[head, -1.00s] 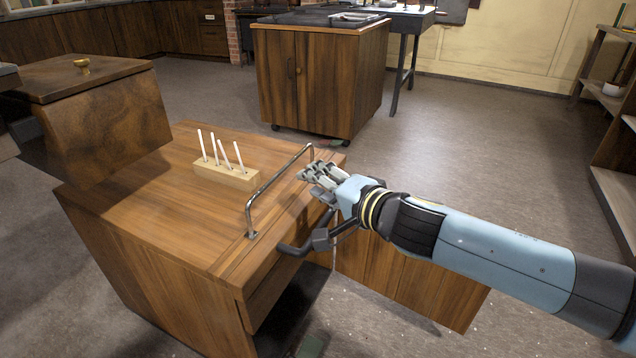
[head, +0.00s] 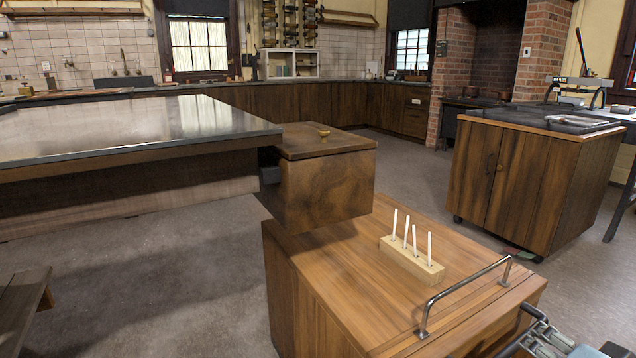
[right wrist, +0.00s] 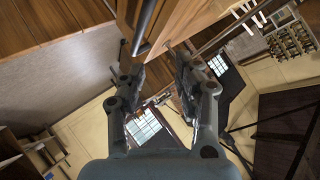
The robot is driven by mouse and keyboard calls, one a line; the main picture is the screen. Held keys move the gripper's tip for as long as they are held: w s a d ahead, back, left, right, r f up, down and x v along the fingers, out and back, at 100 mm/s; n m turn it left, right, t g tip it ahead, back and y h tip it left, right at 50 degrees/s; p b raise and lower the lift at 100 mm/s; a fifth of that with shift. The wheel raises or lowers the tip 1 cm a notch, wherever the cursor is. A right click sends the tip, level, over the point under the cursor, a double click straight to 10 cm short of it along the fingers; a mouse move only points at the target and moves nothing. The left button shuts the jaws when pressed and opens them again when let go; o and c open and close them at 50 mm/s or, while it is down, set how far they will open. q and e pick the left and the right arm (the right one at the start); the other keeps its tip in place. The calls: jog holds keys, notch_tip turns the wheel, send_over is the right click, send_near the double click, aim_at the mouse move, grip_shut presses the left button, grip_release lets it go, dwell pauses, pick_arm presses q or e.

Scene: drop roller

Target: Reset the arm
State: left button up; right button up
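My right arm shows only in part at the bottom right corner of the head view, with pale blue and grey parts beside the front edge of the wooden cabinet (head: 330,285). In the right wrist view my right gripper (right wrist: 160,72) has its two grey fingers apart, with a gap between them and nothing clearly held. A dark bar (right wrist: 145,25) and a wooden edge (right wrist: 185,25) lie just beyond the fingertips. I cannot tell whether the fingers touch them. My left gripper is in no view.
A chrome rail (head: 465,292) runs along the cabinet top, beside a pale block (head: 412,262) holding several white sticks. A brown box (head: 325,185) with a brass knob and a long dark-topped table (head: 130,130) stand to the left. Open floor (head: 150,270) lies at lower left.

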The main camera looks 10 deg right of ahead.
jog(key=s+a+f+n+g+y, duration=0.1)
jog(key=s+a+n+g+y, duration=0.1)
jog(key=s+a+n+g, duration=0.45)
jog(key=s+a+f+n+g+y, duration=0.1)
jog(key=s+a+n+g, duration=0.15)
jog(key=s+n, duration=0.7)
jog(key=s+d+f+m+p, duration=0.15)
jog(key=s+f, duration=0.25)
jog(key=f, duration=0.8)
jog(key=s+d+f+m+p, duration=0.1)
jog(key=s+f+m+p, duration=0.15)
jog(key=f, duration=0.85)
jog(key=s+f, duration=0.5)
jog(key=s, duration=0.3)
jog(key=s+d+f+g+p, duration=0.1)
jog(key=s+f, duration=0.4)
jog(key=s, duration=0.4)
jog(key=shift+s+f+g+p, duration=0.2)
jog(key=shift+s+g+p, duration=0.1)
